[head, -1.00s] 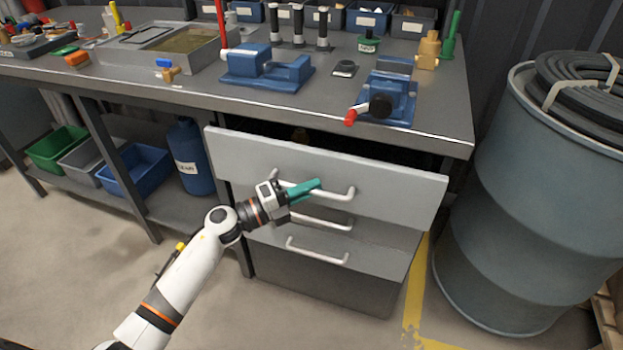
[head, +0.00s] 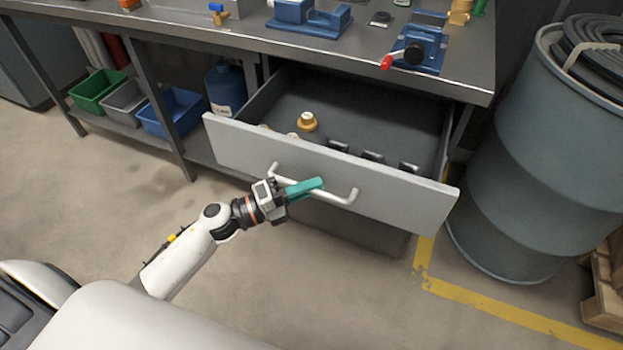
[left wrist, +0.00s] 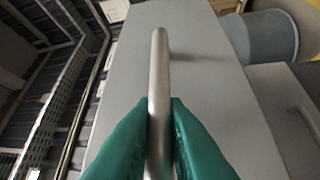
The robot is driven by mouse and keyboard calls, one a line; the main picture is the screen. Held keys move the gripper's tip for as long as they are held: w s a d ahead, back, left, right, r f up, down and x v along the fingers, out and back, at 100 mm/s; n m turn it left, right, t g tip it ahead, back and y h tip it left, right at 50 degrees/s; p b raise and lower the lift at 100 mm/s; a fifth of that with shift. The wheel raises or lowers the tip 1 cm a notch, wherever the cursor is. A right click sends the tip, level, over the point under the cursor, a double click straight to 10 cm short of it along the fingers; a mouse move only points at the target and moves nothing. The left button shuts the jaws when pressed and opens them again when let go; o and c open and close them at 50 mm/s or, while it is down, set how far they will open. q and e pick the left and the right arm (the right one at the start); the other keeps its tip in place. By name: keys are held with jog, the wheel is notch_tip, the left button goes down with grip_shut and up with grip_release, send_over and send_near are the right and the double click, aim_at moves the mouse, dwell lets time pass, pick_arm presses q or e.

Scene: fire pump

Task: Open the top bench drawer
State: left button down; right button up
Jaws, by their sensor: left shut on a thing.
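The top bench drawer (head: 330,165) is pulled well out from under the bench, and its inside shows from above. Its light bar handle (head: 342,198) runs across the grey front. My left gripper (head: 304,187) with green fingers is at the left half of this handle. In the left wrist view the green fingers (left wrist: 160,135) are shut on the handle (left wrist: 159,80), one on each side of the bar. The lower drawers are mostly hidden below the open one. My right gripper is not in view.
In the drawer lie a brass-topped item (head: 307,121) and several dark pieces. A blue vise (head: 417,47) stands on the bench (head: 240,42) above. A large grey-blue drum (head: 540,150) stands close on the right. The floor in front is clear.

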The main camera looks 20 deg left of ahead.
pick_arm(q)
jog(key=shift+s, duration=0.2)
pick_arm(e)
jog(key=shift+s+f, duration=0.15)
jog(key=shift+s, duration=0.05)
pick_arm(q)
jog(key=c, duration=1.5)
grip_release()
jog(key=shift+o, duration=0.2)
jog(key=shift+a, duration=0.1)
